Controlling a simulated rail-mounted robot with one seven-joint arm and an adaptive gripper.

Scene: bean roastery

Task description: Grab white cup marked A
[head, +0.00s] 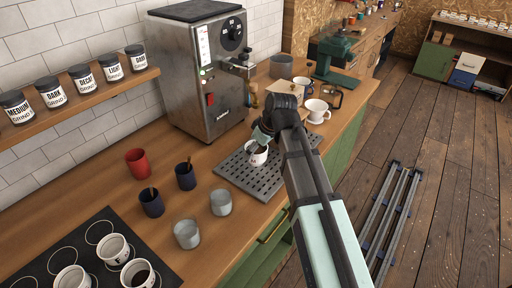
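A white cup (257,158) with dark marking on its side stands on the dark slotted tray (232,177) in front of the coffee machine. The marking is too small to read for certain. My gripper (262,139) reaches down to this cup, with its fingers at the cup's rim. The fingers are small and partly hidden by my arm, so whether they are open or closed on the cup does not show. More white cups with dark letters stand on a black mat (62,238) at the lower left, one of them here (114,249); their letters are not clearly readable.
The steel coffee machine (205,75) stands behind the tray. A red cup (138,162), dark blue cups (185,176) and grey cups (187,234) stand left of the tray. A white dripper (317,109) stands to the right. Labelled jars (83,79) line a wall shelf.

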